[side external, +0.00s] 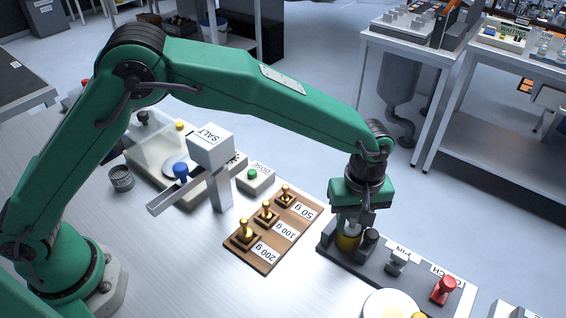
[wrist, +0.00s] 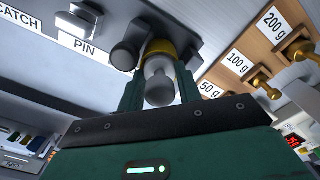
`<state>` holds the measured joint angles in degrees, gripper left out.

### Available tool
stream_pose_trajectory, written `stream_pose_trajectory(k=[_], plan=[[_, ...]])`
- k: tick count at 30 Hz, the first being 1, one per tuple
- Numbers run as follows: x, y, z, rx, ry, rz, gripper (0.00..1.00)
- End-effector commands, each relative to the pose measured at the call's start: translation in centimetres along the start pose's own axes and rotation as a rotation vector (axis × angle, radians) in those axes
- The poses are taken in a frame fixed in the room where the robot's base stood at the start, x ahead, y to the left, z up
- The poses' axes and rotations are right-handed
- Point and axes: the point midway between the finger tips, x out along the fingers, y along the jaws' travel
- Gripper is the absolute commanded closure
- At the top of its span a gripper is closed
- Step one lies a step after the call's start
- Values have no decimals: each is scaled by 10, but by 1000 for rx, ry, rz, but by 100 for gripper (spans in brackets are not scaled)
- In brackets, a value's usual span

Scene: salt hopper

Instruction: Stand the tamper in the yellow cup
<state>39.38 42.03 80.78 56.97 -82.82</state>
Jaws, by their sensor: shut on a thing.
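The yellow cup (side external: 347,242) stands at the left end of the dark grey panel, beneath my gripper (side external: 354,218). In the wrist view the cup (wrist: 160,47) shows as a yellow rim just beyond my fingers. The tamper (wrist: 160,82), pale grey with a rounded knob end, is between the two fingers of my gripper (wrist: 160,95), which are shut on it. The tamper is lined up with the cup and its far end seems to be at or inside the rim; the depth is hidden.
A black knob (side external: 369,240) stands close beside the cup. The PIN piece (side external: 397,262) and a red knob (side external: 444,289) are further right on the panel. A wooden board (side external: 262,255) with brass weights lies left, near the salt hopper (side external: 211,148).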

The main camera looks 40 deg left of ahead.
Motion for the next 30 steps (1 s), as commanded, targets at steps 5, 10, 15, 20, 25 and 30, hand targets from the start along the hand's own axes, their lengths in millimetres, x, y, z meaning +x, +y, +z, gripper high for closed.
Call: stream_pose_trajectory(k=[5, 10, 15, 20, 25, 30], plan=[[6, -3, 0, 0, -1, -11, 88], [7, -3, 0, 0, -2, -12, 88], [10, -3, 0, 0, -2, -12, 88], [12, -3, 0, 0, -1, -11, 88], [14, -3, 0, 0, -1, -10, 88], [17, -3, 1, 0, -1, -10, 88]])
